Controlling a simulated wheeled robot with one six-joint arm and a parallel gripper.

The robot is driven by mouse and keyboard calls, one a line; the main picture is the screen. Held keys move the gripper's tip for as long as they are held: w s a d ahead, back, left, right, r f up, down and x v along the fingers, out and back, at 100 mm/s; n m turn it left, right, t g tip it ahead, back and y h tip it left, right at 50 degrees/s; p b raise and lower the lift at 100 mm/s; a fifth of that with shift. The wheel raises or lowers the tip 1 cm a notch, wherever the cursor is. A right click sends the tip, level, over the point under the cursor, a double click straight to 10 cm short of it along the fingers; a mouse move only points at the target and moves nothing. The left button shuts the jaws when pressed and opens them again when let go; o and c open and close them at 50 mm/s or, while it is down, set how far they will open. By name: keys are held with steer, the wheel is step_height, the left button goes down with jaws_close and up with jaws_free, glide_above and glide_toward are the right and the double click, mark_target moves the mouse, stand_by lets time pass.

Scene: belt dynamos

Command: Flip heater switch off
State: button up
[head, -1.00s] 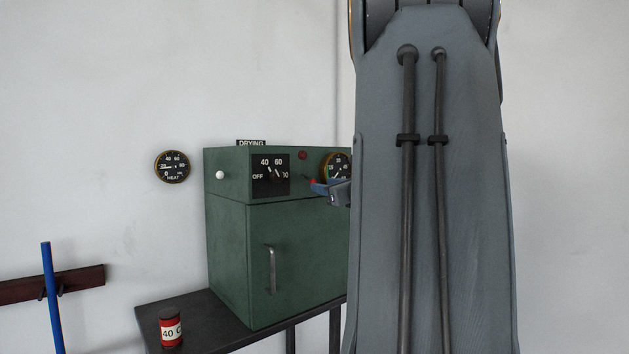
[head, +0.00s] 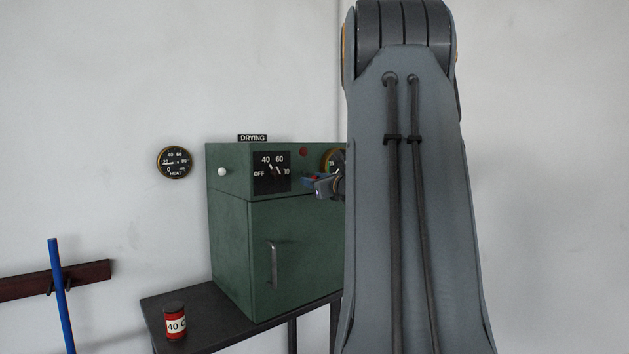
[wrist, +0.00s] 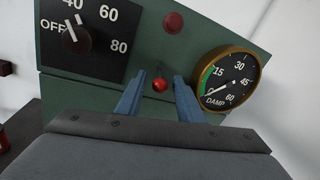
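The heater switch (wrist: 160,85) is a small toggle with a red ball tip on the green cabinet's front panel, between the dial plate and the damp gauge. In the wrist view its tip points down the picture. My gripper (wrist: 159,80) is open, with one blue finger on each side of the switch and a visible gap to both. In the head view my gripper (head: 315,186) is at the panel, right of the dial, and mostly hides the switch. The green drying cabinet (head: 232,240) stands on a dark table.
A dial (wrist: 84,32) marked OFF to 80 sits left of the switch. A red lamp (wrist: 174,22) is above and a brass damp gauge (wrist: 227,80) is close right. A red can (head: 174,322) stands on the dark table (head: 205,312). A heat gauge (head: 174,162) hangs on the wall.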

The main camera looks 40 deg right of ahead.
jaws_close()
steer(key=b, duration=0.3)
steer(key=shift+w+f+t+b, duration=0.1)
steer(key=shift+f+t+b, duration=0.25)
steer(key=shift+t, duration=0.05)
steer(key=b, duration=0.3)
steer(key=shift+f+t+b, duration=0.1)
steer(key=shift+t+b, duration=0.2)
steer(key=shift+t, duration=0.1)
steer(key=shift+o, duration=0.7)
jaws_free()
steer(key=r+b+v, duration=0.1)
steer(key=b+v, duration=0.1)
steer(key=v, duration=0.5)
steer(key=shift+s+a+f, duration=0.2)
steer(key=shift+s+f, duration=0.2)
steer(key=shift+f, duration=0.1)
